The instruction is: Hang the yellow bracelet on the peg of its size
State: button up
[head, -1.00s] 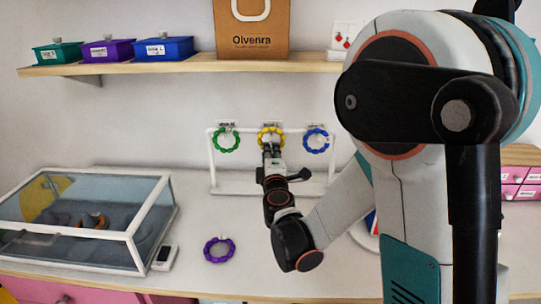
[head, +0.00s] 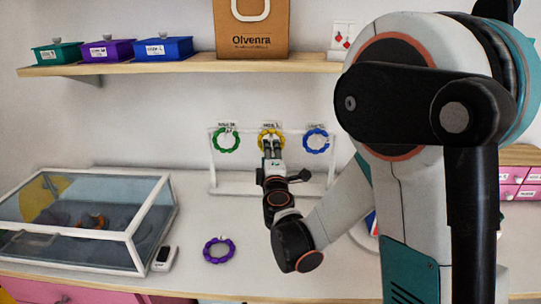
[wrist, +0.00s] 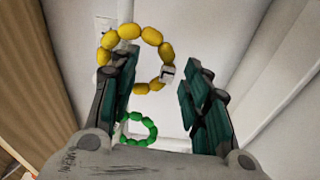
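The yellow bracelet (head: 270,134) hangs at the middle peg of the white rack (head: 212,161), under a small label (head: 272,125) too small to read surely. In the wrist view the yellow bracelet (wrist: 148,35) shows as a ring of beads with a white tag (wrist: 168,73) that seems to read L. My gripper (head: 271,150) is at the bracelet's lower part. In the wrist view my gripper (wrist: 163,75) has its fingers well apart, with part of the bracelet in the gap and no clear grip on it. The peg itself is mostly hidden.
A green bracelet (head: 217,142) hangs left and a blue bracelet (head: 306,142) right on the rack, both close to my gripper. A purple bracelet (head: 209,256) lies on the table. A glass case (head: 134,237) stands left; a shelf (head: 120,67) runs above.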

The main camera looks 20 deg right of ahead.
jog(key=s+a, duration=0.2)
jog(key=s, duration=1)
jog(key=s+d+m+g+h, duration=0.2)
jog(key=s+d+m+g, duration=0.4)
jog(key=s+d+m, duration=0.3)
jog(key=s+a+f+m+g+y, duration=0.1)
jog(key=s+a+m+g+y, duration=0.1)
jog(key=s, duration=0.5)
jog(key=s+a+f+m+g+y, duration=0.1)
jog(key=s+a+m+g+y, duration=0.1)
jog(key=s, duration=0.5)
jog(key=a+m+y, duration=0.1)
jog(key=a+m, duration=0.1)
jog(key=a, duration=0.1)
jog(key=shift+a+f+g, duration=0.2)
jog(key=shift+f+g, duration=0.2)
